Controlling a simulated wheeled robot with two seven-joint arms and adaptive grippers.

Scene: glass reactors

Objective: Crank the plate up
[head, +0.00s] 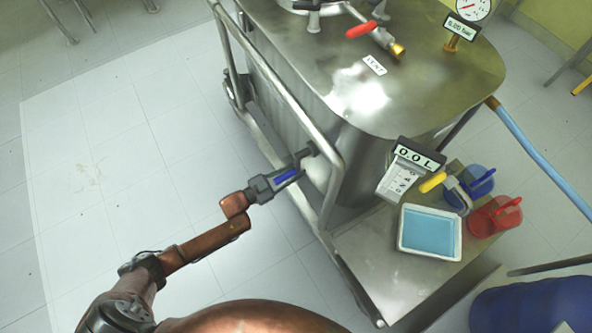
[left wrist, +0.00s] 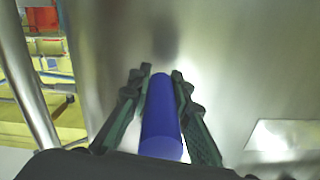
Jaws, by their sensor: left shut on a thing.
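A blue cylindrical handle (left wrist: 161,122), which looks like the crank's grip, lies lengthwise between the two dark fingers of my left gripper (left wrist: 160,80) in the left wrist view. The fingers are shut on it from both sides. In the head view my left gripper (head: 293,168) reaches in from the left to the side of the steel reactor cart, with the blue handle (head: 287,175) showing between its fingers. The crank's arm and hub are mostly hidden by the gripper and the cart rail. I cannot pick out the plate for certain. My right gripper is not in view.
A tubular rail (head: 283,88) runs along the cart's side close to my gripper. A white tray of blue liquid (head: 402,236), a blue cup (head: 478,180) and a red cup (head: 487,222) stand on the lower shelf (head: 385,270). The floor at left is clear.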

